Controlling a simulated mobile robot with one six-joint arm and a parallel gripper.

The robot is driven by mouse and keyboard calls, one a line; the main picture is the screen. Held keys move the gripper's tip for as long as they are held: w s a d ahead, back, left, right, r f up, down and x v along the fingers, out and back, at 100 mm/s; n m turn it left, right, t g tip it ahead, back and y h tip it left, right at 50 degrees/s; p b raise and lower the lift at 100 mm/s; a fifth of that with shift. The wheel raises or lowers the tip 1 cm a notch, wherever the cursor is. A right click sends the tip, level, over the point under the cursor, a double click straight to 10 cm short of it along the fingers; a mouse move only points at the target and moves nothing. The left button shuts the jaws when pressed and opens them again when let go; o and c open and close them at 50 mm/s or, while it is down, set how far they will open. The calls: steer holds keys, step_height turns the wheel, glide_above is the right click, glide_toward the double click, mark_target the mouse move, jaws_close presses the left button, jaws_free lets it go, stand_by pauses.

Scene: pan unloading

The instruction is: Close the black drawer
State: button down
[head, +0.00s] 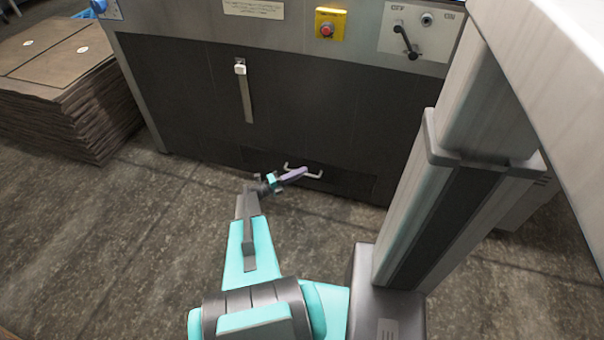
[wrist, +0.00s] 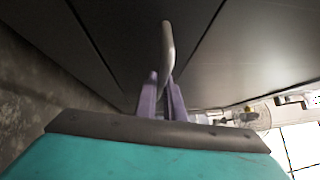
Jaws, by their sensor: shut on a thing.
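The black drawer (head: 345,184) is a low, wide dark panel at the foot of the grey machine. I cannot tell from the head view whether it stands a little out from the front. Its pale bar handle (head: 316,176) also shows in the wrist view (wrist: 168,42), rising between the purple fingers. My gripper (head: 301,172) is at the handle's left part. In the wrist view my gripper (wrist: 162,84) is shut on the handle, one finger on each side. The contact point is partly hidden by the fingers.
The machine front (head: 190,100) rises above the drawer, with a vertical pale handle (head: 244,92), a yellow box with a red button (head: 328,24) and a black switch lever (head: 405,42). Stacked brown sheets (head: 60,100) stand at left. The floor (head: 130,240) in front is clear.

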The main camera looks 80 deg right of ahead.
steer(key=shift+d, duration=0.35)
steer(key=c, duration=2.1)
jaws_free()
steer(key=shift+s, duration=0.1)
steer(key=p+v, duration=0.3)
steer(key=v, duration=1.1)
steer(key=shift+a, duration=0.15)
steer(key=shift+r, duration=0.1)
